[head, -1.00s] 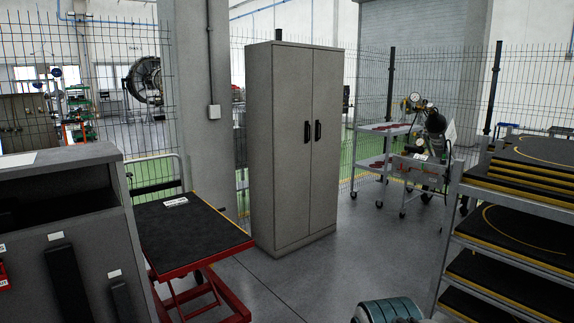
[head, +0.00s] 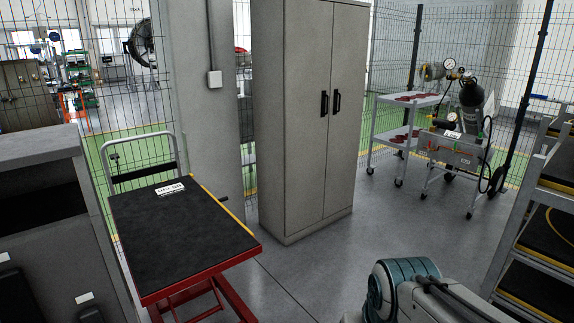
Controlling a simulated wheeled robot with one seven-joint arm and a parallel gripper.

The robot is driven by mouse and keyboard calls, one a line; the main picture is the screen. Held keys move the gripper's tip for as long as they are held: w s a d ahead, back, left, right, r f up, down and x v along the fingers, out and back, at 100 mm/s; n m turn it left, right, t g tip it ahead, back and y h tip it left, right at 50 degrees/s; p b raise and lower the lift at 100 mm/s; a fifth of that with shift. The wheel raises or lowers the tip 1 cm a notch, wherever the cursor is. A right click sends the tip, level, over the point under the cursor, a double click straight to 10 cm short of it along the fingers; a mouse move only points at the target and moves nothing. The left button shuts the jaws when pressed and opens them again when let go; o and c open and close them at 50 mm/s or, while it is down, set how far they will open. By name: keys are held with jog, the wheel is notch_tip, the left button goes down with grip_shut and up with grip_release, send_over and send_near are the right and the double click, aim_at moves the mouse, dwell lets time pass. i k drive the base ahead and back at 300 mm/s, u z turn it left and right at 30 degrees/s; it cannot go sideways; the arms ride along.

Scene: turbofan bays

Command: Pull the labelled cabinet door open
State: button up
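A tall grey two-door cabinet (head: 292,130) stands ahead, a little right of the middle in the head view. Its left door (head: 290,150) and right door (head: 345,120) are both closed. Two dark upright handles, the left one (head: 324,104) and the right one (head: 337,102), sit side by side at the middle seam. I cannot make out a label on either door. Part of my arm shows at the bottom right, well short of the cabinet. My gripper is not in view.
A red lift cart (head: 180,235) with a black top and a white tag stands left of the cabinet. A grey bench (head: 50,190) is at the far left. Shelving (head: 535,200) is at the right edge, a grey trolley (head: 400,125) behind. Floor before the cabinet is clear.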

aim_at(309, 24)
jog(key=z, duration=0.15)
jog(key=i, duration=2.05)
jog(key=z, duration=0.25)
jog(key=i, duration=2.4)
jog(key=z, duration=0.15)
